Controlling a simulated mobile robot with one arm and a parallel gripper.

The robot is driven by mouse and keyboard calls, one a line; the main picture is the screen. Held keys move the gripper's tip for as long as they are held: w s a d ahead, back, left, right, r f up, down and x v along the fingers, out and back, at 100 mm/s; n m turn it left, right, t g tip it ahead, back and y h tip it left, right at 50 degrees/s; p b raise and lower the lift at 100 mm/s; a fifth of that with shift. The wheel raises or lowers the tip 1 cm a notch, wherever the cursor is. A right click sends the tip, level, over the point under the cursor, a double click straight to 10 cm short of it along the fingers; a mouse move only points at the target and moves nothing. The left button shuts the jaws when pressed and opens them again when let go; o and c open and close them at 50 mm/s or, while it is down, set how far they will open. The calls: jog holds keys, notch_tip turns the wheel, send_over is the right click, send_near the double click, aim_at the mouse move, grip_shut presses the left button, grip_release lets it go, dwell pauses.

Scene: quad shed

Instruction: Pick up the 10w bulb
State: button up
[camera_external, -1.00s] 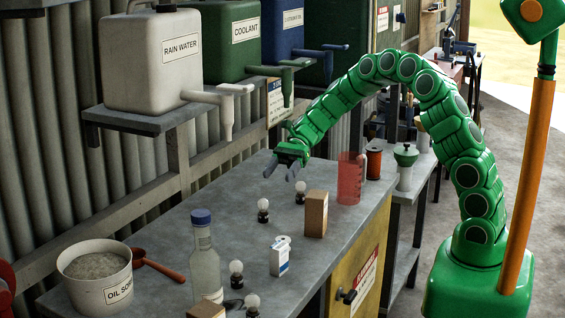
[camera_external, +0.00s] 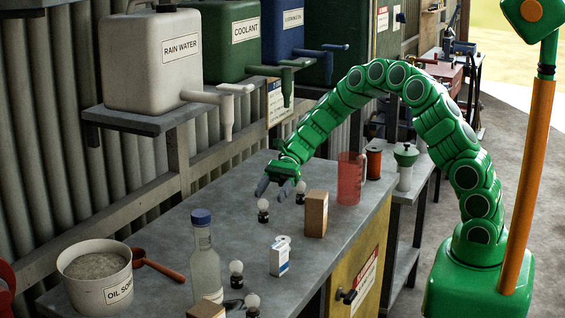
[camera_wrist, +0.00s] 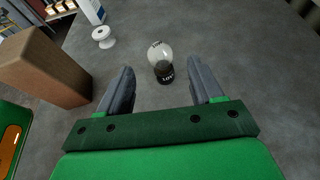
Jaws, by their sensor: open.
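My gripper (camera_external: 271,191) is open and empty, also seen in the wrist view (camera_wrist: 160,76). Another bulb (camera_external: 300,192) stands close to the right of my gripper. Two more bulbs (camera_external: 236,274) (camera_external: 252,304) stand near the front; their wattage is unreadable.
A brown box (camera_external: 316,213) stands close right of the bulb, left in the wrist view (camera_wrist: 42,68). A white carton (camera_external: 280,258), a bottle (camera_external: 203,262) and a red beaker (camera_external: 350,178) are on the workbench (camera_external: 170,228). A white spool (camera_wrist: 103,37) lies beyond the box.

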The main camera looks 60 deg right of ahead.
aim_at(266, 199)
jog(key=x, duration=0.3)
jog(key=shift+a+f, duration=0.15)
jog(key=shift+a, duration=0.05)
jog(key=c, duration=1.1)
jog(key=shift+c, duration=0.2)
